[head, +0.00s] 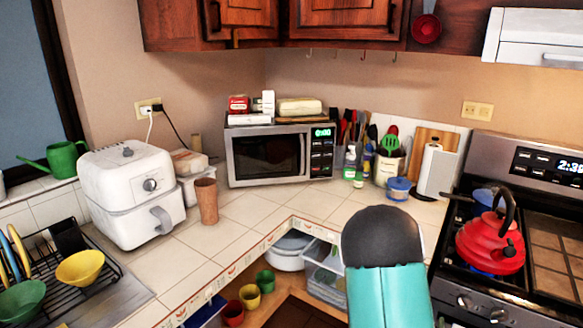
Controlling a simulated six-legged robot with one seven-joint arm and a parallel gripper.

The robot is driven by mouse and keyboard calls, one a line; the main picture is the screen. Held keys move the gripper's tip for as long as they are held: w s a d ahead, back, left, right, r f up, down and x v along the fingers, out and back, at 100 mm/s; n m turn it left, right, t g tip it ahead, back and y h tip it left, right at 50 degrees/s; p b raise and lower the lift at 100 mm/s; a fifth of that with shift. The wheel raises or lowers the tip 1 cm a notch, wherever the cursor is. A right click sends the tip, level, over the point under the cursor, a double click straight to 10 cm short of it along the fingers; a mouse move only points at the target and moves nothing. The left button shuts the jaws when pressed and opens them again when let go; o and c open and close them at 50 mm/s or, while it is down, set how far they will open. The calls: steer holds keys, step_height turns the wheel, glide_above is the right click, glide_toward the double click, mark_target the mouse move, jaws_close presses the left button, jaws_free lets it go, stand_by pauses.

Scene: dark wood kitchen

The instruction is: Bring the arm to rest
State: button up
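A rounded part of my arm, dark grey on top and teal below, rises from the bottom edge right of centre in the head view. It stands in front of the counter corner and hides part of the lower shelf and the counter edge. My gripper and its fingers do not show, so I cannot see whether they are open or hold anything.
A red kettle (490,242) sits on the stove (480,299) at right. A white air fryer (131,192), brown cup (206,201) and microwave (268,156) stand on the tiled counter (245,211). A dish rack with bowls (80,268) is at left. Wooden cabinets (345,17) hang above.

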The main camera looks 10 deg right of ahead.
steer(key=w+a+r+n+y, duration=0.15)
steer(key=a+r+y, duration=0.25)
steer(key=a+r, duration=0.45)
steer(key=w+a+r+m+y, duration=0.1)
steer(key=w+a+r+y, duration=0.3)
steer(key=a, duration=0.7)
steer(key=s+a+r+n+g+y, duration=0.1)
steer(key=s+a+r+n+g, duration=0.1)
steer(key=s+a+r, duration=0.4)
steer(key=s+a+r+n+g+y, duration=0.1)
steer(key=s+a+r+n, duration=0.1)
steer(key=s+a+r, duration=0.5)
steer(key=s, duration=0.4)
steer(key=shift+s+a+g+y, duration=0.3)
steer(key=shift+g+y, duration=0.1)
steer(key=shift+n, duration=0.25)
